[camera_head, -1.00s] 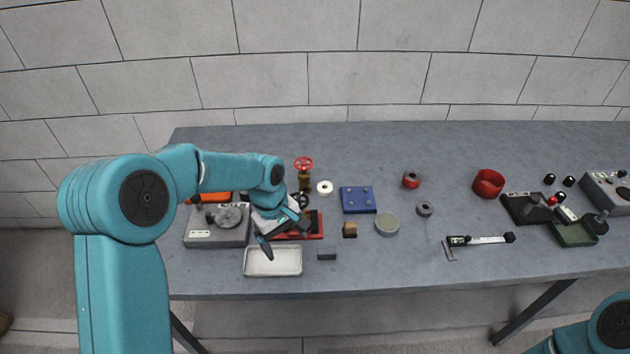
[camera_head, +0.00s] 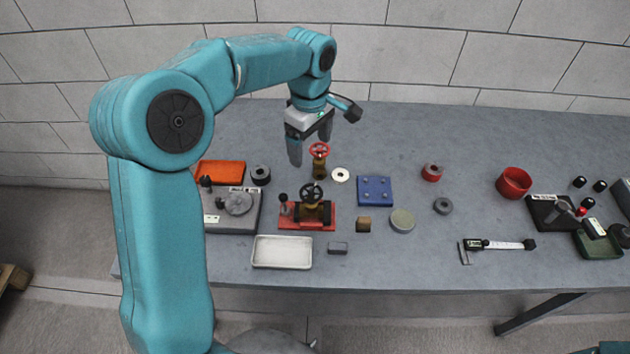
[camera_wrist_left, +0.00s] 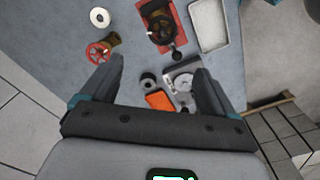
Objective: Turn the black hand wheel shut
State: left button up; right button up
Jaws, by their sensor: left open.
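The black hand wheel (camera_head: 312,193) sits on top of a brass valve mounted on a red base (camera_head: 292,224) on the table. In the left wrist view the wheel (camera_wrist_left: 163,27) shows at the upper middle, beyond my fingers. A separate brass valve with a red hand wheel (camera_head: 319,149) stands behind it. My left gripper (camera_head: 311,155) points down with its fingers apart, above the table near the red wheel and behind the black one. It holds nothing. In the left wrist view its fingers (camera_wrist_left: 160,78) are spread wide. My right gripper is not in view.
A white tray (camera_head: 282,264) and a small dark block (camera_head: 338,248) lie in front of the red base. A grey device (camera_head: 222,222) and an orange tray (camera_head: 220,164) stand left. The table's back centre is clear.

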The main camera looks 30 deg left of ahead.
aim_at(311, 188)
pick_arm(q)
jog(key=f, duration=0.2)
jog(key=s+f, duration=0.1)
jog(key=f, duration=0.2)
jog(key=f+p, duration=0.1)
jog(key=f, duration=0.1)
jog(key=shift+s+d+f, duration=0.15)
jog(key=shift+f, duration=0.15)
jog(key=f, duration=0.4)
jog(key=w+f+p, duration=0.1)
jog(key=f, duration=0.1)
jog(key=shift+d, duration=0.3)
jog(key=shift+s+a+f, duration=0.3)
jog(key=shift+f, duration=0.05)
jog(key=shift+w+d+f, duration=0.15)
jog(key=shift+w, duration=0.1)
jog(key=shift+w+d, duration=0.1)
jog(key=shift+c, duration=0.6)
jog(key=shift+s+a, duration=0.2)
jog(key=shift+s, duration=0.05)
jog(key=c, duration=0.9)
jog(key=shift+w, duration=0.1)
jog(key=shift+c, duration=0.2)
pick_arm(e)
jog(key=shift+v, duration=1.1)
